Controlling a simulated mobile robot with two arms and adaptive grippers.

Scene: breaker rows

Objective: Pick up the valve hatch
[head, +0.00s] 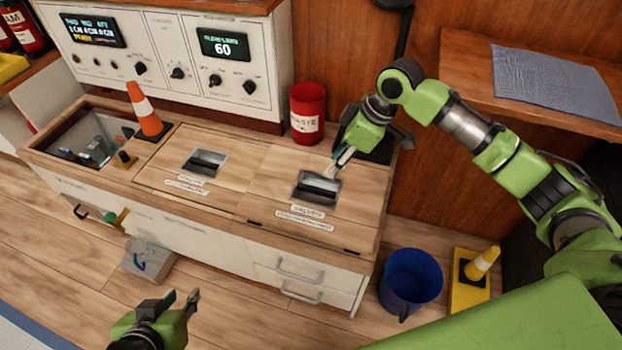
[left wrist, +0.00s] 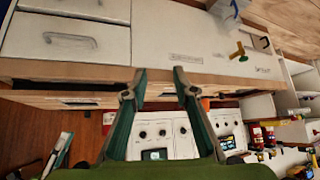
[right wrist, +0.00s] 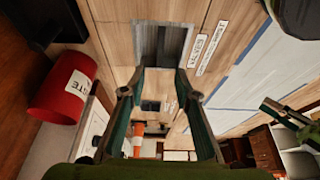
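The valve hatch (head: 270,195) is a wooden panel set flush in the counter's right part, with a dark recessed handle (head: 317,187) and a "VALVES" label (head: 308,211). My right gripper (head: 338,168) is just above and behind the handle recess. In the right wrist view the recess (right wrist: 161,42) lies beyond its fingertips (right wrist: 159,75), which are apart with nothing between them. Whether a finger touches the handle, I cannot tell. My left gripper (head: 182,296) is open and empty, low in front of the cabinet; its spread fingers (left wrist: 161,74) show in the left wrist view.
A second hatch handle (head: 205,162) lies to the left, beside an open compartment (head: 90,140) and an orange cone (head: 145,110). A red waste can (head: 308,113) stands behind the valve hatch.

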